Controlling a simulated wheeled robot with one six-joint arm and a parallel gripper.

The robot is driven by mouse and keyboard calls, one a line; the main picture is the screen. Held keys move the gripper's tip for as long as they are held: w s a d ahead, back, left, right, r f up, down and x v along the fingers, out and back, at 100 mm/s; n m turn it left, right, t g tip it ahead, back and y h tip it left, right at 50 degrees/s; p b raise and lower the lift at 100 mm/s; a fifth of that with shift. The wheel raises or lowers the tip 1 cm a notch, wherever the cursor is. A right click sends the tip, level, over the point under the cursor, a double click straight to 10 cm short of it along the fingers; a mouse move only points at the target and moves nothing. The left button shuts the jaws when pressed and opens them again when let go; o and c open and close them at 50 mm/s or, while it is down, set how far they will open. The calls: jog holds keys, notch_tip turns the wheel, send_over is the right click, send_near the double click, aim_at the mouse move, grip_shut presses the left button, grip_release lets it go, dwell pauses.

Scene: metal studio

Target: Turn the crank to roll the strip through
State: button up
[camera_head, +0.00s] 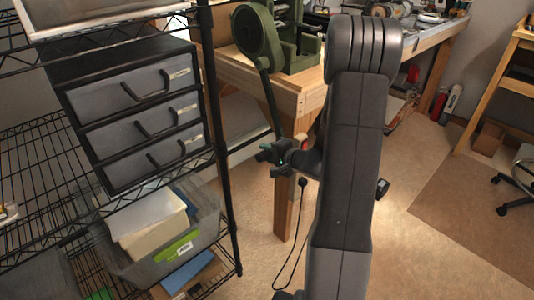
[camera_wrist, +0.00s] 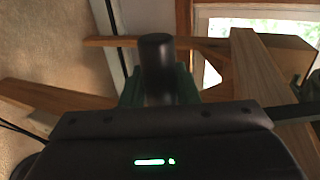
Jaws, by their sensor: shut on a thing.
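The green rolling mill (camera_head: 305,40) stands on the wooden workbench (camera_head: 296,92), near its left corner. Its crank arm (camera_head: 270,103) hangs down from the round green hub (camera_head: 258,35), past the bench edge. My gripper (camera_head: 279,156) is at the low end of the crank, below the bench top. In the wrist view a dark cylindrical handle (camera_wrist: 157,65) stands between the green fingertips (camera_wrist: 158,88), and my gripper is shut on it. The strip cannot be made out in either view. My arm hides part of the bench and what lies behind it.
A wire shelf (camera_head: 226,200) with a drawer unit (camera_head: 140,110) and a clear bin (camera_head: 165,235) stands close on the left. The bench leg (camera_head: 284,210) is just below my gripper. A black cable (camera_head: 300,225) hangs there. Open floor (camera_head: 430,225) lies to the right.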

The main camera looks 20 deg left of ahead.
jog(key=s+d+r, duration=0.2)
jog(key=d+r, duration=0.3)
jog(key=d, duration=0.2)
jog(key=shift+s+r, duration=0.15)
jog(key=shift+s, duration=0.25)
jog(key=shift+o, duration=0.8)
jog(key=s+d+r+p, duration=0.2)
jog(key=d+r+p, duration=0.2)
jog(key=r, duration=0.3)
jog(key=shift+d+r, duration=0.25)
jog(key=shift+d, duration=0.35)
jog(key=shift+o, duration=1)
notch_tip(320, 180, up, 7)
jog(key=d+p, duration=0.2)
jog(key=p, duration=0.2)
jog(key=shift+s+p, duration=0.4)
jog(key=shift+s, duration=0.05)
jog(key=shift+s+d+r, duration=0.1)
jog(key=shift+d+r, duration=0.1)
jog(key=shift+r, duration=0.25)
jog(key=c, duration=0.4)
jog(key=shift+o, duration=0.2)
notch_tip(320, 180, up, 9)
jog(key=p, duration=0.6)
jog(key=shift+s+a+f, duration=0.1)
jog(key=shift+f, duration=0.05)
jog(key=o, duration=1)
jog(key=shift+s, duration=0.1)
